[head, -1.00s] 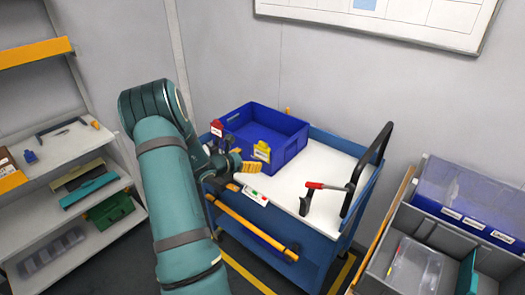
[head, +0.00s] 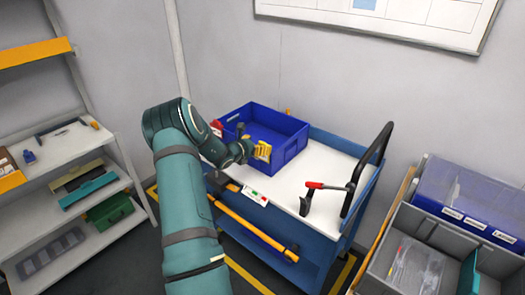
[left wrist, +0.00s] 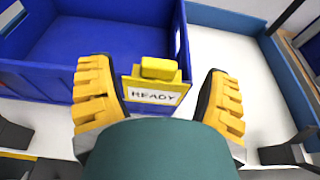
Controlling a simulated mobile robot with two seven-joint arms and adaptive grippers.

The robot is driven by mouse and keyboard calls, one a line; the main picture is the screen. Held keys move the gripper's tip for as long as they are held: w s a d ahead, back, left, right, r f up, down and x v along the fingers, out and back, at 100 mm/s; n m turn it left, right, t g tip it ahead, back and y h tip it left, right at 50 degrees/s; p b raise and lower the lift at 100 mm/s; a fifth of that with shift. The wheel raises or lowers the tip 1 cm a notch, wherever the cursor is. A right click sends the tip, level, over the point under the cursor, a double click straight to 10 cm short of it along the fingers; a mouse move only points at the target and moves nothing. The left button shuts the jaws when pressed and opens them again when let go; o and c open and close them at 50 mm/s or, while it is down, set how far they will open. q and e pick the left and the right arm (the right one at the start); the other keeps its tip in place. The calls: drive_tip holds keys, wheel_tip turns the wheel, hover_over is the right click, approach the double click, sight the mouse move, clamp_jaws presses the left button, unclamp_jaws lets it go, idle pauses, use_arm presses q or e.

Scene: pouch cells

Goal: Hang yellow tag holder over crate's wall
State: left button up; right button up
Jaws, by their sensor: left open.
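The yellow tag holder (left wrist: 157,70), with a white card reading READY, sits at the near wall of the blue crate and its top reaches the rim. The blue crate (head: 287,157) stands open and upright on the cart top; it also shows in the left wrist view (left wrist: 35,82). My left gripper (head: 258,150) is at the crate's near wall. In the left wrist view its yellow fingers (left wrist: 157,80) are spread, one on each side of the holder, with gaps between. In the head view the gripper partly covers the holder. My right gripper is out of view.
A red tag holder (head: 216,128) is at the crate's left corner. The black cart handle (head: 368,165) rises at the right. Shelves stand left, grey bins right.

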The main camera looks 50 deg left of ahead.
sight(262, 143)
use_arm(q)
drive_tip(key=x, duration=0.3)
drive_tip(key=shift+w+f, duration=0.1)
drive_tip(key=c, duration=1.1)
drive_tip(key=shift+o, duration=0.2)
